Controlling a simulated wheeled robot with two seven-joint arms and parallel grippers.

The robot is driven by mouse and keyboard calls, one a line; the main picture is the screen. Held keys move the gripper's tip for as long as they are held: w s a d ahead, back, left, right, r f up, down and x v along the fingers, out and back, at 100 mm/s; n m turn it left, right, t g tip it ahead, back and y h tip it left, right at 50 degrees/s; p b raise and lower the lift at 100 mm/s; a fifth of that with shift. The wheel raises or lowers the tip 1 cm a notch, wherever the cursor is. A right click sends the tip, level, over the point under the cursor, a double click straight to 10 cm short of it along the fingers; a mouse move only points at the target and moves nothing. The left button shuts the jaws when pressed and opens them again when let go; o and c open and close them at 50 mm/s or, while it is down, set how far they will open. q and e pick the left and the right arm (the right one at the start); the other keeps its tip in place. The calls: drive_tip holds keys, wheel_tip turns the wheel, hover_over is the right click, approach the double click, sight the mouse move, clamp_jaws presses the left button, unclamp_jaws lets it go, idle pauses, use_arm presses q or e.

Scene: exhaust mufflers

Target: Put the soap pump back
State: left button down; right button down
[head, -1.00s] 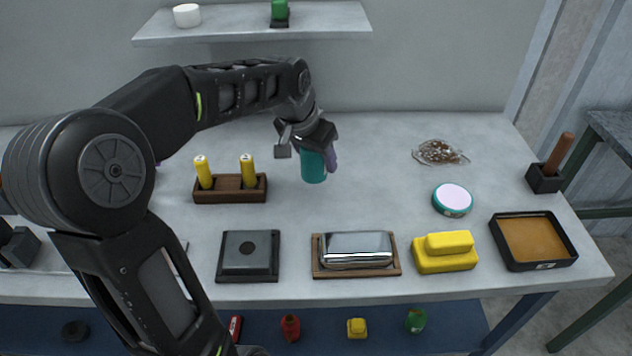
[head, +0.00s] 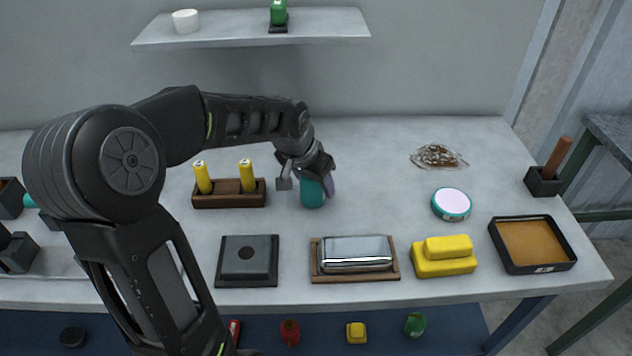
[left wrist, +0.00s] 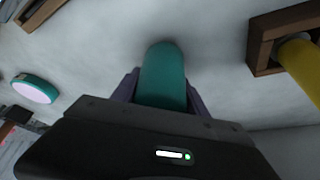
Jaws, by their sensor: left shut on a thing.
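The soap pump appears to be the teal, rounded bottle (head: 312,194) in my left gripper (head: 315,183). The purple-grey fingers are shut on its sides. It is over the middle of the table, right of the wooden rack; I cannot tell whether its base touches the table. In the left wrist view the teal body (left wrist: 164,75) sits between the two fingers. No pump head shows; its upper part is hidden by the gripper. A dark square stand with a round mark (head: 247,262) is at the table's front and empty. My right gripper is out of view.
A wooden rack (head: 229,199) with yellow cylinders stands left of the gripper. A silver case on a wooden tray (head: 355,278), yellow blocks (head: 444,264) and a black tray (head: 577,262) line the front. A teal round tin (head: 451,204) is at right. The table behind the gripper is clear.

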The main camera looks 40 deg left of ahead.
use_arm(q)
drive_tip(key=shift+f, duration=0.15)
drive_tip(key=c, duration=0.6)
unclamp_jaws()
drive_tip(key=shift+r, duration=0.3)
drive_tip(key=v, duration=1.1)
drive_tip(key=shift+s+r, duration=0.25)
drive_tip(key=shift+r, duration=0.1)
